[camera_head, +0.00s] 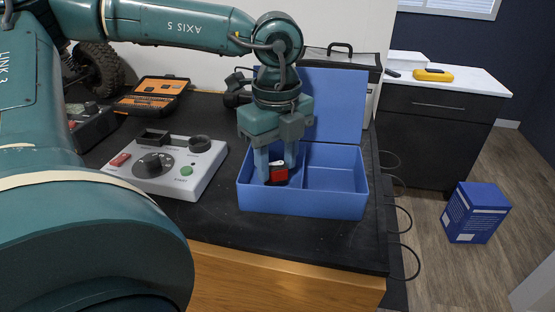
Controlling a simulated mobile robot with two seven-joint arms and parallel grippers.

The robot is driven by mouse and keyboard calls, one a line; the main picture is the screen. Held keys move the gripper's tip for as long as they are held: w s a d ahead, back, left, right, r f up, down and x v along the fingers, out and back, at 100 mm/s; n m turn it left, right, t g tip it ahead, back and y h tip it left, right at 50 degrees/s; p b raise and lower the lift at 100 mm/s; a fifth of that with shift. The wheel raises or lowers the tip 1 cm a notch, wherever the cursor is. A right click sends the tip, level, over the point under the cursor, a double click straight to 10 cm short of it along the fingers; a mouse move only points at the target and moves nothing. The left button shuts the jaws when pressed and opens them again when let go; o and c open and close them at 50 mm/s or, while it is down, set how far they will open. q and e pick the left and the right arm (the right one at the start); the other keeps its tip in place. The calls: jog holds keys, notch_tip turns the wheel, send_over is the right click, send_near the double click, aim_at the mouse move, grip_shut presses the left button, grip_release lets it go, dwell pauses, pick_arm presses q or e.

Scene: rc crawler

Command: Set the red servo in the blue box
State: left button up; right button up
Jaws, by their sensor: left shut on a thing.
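The blue box (303,209) stands on the dark bench top with its lid (340,105) raised at the back. A divider splits its inside into a left and a right compartment. My left gripper (277,176) points down into the left compartment. It is shut on the red servo (278,174), which shows between and in front of the fingertips. I cannot tell whether the servo touches the box floor. The right compartment looks empty. My right gripper is not in view.
A grey control unit (203,170) with knobs and a red switch stands left of the box. An open orange-and-black tool case (153,95) and a wheel (98,68) are behind it. Cables hang at the bench's right edge. Another blue carton (474,213) stands on the floor.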

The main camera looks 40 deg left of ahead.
pick_arm(q)
jog(key=shift+f, duration=0.35)
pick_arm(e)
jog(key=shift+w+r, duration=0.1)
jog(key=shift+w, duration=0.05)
pick_arm(q)
jog(key=shift+f+b, duration=0.2)
jog(key=shift+b, duration=0.15)
jog(key=o, duration=1)
jog(key=shift+c, duration=0.2)
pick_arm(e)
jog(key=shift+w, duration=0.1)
pick_arm(q)
jog(key=shift+r, duration=0.15)
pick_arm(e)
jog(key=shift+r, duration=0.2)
